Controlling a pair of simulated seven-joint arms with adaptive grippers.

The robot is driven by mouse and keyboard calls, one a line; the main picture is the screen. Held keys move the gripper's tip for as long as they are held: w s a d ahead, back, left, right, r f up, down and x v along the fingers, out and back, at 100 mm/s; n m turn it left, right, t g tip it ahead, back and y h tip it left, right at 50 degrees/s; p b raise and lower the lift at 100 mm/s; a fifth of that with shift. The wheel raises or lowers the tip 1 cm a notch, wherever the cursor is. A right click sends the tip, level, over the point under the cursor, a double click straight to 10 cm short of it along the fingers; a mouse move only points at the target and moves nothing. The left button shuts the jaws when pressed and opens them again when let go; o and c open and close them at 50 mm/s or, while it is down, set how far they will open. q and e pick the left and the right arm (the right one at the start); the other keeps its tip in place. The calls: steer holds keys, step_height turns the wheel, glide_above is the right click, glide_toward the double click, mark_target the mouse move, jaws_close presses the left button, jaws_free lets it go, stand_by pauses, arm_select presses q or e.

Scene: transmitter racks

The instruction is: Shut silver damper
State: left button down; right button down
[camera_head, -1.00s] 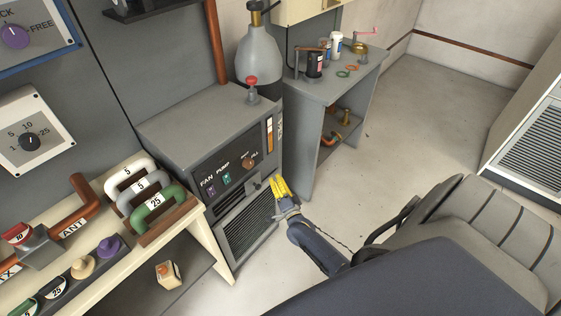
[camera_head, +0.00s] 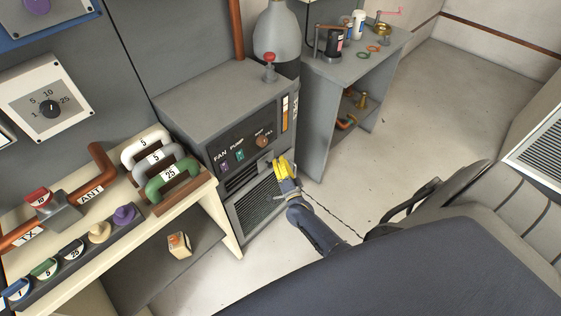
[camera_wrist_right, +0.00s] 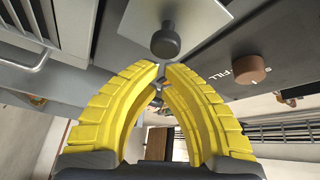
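My right gripper (camera_head: 282,162) has yellow fingers and is at the front of the grey cabinet, just under the control panel. In the right wrist view its fingertips (camera_wrist_right: 163,66) nearly meet, with nothing visible between them. A dark grey round knob (camera_wrist_right: 166,42) on a silver plate (camera_wrist_right: 140,17), which looks like the silver damper, is just beyond the tips. I cannot tell whether the tips touch the knob. In the head view the gripper partly hides this area, beside a dark slot (camera_head: 242,174). My left gripper is not in view.
The grey cabinet (camera_head: 205,100) carries FAN and PUMP switches, an orange-brown knob (camera_head: 263,141) and a lower grille (camera_head: 260,209). A red-topped valve (camera_head: 269,66) stands on it. A bench (camera_head: 228,215) with numbered handles is at left.

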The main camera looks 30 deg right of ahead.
steer(key=s+a, duration=0.3)
steer(key=a, duration=1.3)
steer(key=shift+s, duration=0.4)
